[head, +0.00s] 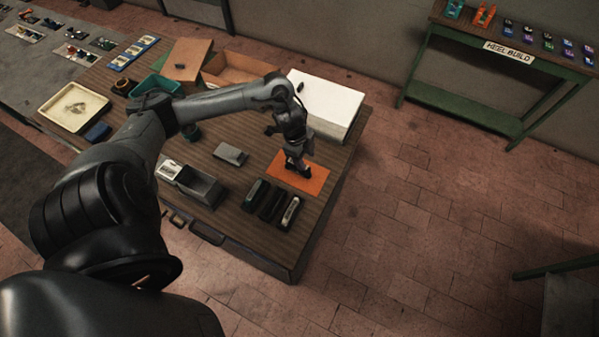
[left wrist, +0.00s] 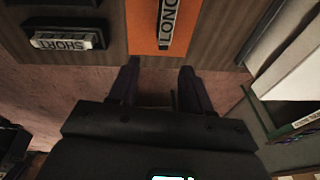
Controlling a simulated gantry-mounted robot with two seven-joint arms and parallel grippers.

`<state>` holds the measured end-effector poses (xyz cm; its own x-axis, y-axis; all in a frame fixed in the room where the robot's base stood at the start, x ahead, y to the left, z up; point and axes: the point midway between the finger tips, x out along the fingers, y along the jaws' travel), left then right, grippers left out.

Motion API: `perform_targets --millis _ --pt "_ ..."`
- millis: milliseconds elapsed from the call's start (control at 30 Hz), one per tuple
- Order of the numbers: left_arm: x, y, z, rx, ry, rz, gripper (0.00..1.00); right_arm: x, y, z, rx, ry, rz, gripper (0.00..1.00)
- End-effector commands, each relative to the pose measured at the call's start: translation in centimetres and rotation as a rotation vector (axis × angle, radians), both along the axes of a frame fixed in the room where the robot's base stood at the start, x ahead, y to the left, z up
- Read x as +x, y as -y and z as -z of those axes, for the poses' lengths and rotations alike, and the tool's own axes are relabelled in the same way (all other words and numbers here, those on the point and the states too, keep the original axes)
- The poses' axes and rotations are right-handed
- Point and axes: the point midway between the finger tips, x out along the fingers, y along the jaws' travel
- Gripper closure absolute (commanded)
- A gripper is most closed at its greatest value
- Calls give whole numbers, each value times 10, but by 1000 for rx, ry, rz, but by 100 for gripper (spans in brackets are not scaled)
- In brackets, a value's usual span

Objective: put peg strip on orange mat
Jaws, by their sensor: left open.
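The orange mat (head: 316,186) lies near the right front corner of the wooden table. It also shows in the left wrist view (left wrist: 142,30). A strip labelled LONG (left wrist: 178,22) lies on the mat in that view; whether it is the peg strip I cannot tell for sure. My left gripper (head: 297,172) is low over the mat in the head view. In the left wrist view it (left wrist: 160,75) is open, with nothing seen between its fingers and the LONG strip beyond the fingertips. My right gripper is not seen.
A strip labelled SHORT (left wrist: 68,40) lies in a dark holder left of the mat; several dark holders (head: 271,204) stand there. A white box (head: 328,105) stands behind the mat. Grey bins (head: 200,187), a grey block (head: 230,154) and a cream tray (head: 74,107) are further left.

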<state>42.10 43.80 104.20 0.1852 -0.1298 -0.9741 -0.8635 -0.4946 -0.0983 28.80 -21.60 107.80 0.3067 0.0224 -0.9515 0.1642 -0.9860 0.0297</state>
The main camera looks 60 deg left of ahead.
Motion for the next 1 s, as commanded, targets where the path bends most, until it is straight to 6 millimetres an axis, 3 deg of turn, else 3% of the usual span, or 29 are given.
perform_targets --millis 33,100,200,333,433,700,833,1000 --pt "2 35 16 -19 48 28 51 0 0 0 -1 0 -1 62" --pt "8 83 29 -35 144 40 51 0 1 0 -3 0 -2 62" --pt "8 150 32 -57 279 -12 51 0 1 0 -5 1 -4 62" --pt "-9 205 14 -76 368 -207 51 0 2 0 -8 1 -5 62" --pt "-34 219 -4 -83 348 -401 51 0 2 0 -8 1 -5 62" --pt "-112 218 -31 -103 128 -792 51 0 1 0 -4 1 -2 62" --pt "-130 217 -35 -113 65 -863 51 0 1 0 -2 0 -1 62" --pt "-135 217 -36 -115 48 -879 51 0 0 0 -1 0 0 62"
